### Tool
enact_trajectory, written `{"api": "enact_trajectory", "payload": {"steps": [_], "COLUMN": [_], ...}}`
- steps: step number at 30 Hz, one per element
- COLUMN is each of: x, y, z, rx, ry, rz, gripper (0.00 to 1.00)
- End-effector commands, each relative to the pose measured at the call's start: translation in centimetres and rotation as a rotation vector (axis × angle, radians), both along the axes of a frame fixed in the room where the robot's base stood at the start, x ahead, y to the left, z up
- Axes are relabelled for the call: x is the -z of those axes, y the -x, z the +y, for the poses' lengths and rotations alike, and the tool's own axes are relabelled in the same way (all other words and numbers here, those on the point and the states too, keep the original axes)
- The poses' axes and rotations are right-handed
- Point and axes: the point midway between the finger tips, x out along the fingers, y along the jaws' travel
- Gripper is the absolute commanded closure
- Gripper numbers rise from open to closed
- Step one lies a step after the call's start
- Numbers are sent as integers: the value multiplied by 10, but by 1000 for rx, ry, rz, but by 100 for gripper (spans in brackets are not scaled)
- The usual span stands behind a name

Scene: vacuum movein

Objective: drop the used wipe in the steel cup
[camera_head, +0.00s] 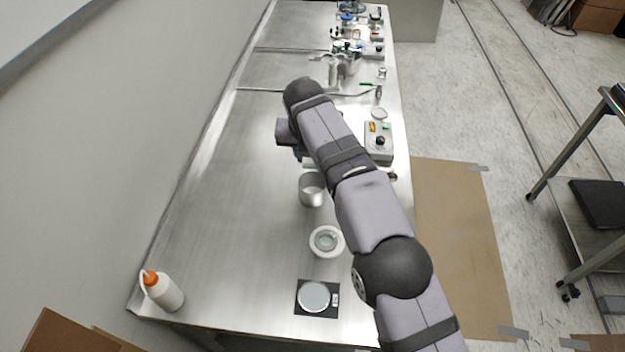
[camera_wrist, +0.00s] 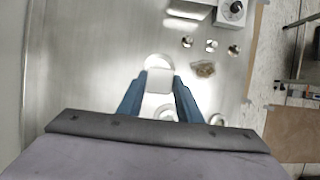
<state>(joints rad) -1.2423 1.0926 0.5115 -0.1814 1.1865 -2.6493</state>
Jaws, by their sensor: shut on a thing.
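The steel cup (camera_head: 312,191) stands upright on the steel bench, left of my forearm in the head view. In the wrist view my gripper (camera_wrist: 160,80) has its two blue fingers shut on a small white square piece, the used wipe (camera_wrist: 159,83). A bright rounded edge shows just behind the wipe there, and I cannot tell for sure whether it is the cup's rim. In the head view my own arm hides the fingers, and I cannot make out the wipe; my wrist is just beyond the cup.
A white round dish (camera_head: 327,242) and a scale (camera_head: 315,297) stand nearer than the cup. A control box (camera_head: 379,143) is to the right. Small metal pieces (camera_wrist: 211,46) and a brownish piece (camera_wrist: 203,69) lie right of the fingers. The bench's left side is clear except for a bottle (camera_head: 163,292).

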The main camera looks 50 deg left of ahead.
Motion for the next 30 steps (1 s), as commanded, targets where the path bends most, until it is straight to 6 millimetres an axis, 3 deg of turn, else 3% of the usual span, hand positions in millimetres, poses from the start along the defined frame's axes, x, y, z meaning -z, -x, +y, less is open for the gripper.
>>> {"api": "enact_trajectory", "payload": {"steps": [5, 15, 23, 30], "x": [11, 56, 64, 89], "y": [0, 0, 0, 0], "z": [-1, -1, 0, -1], "rx": [1, 2, 2, 2], "ry": [3, 2, 1, 4], "rz": [0, 2, 1, 0], "gripper": [92, 92, 92, 92]}}
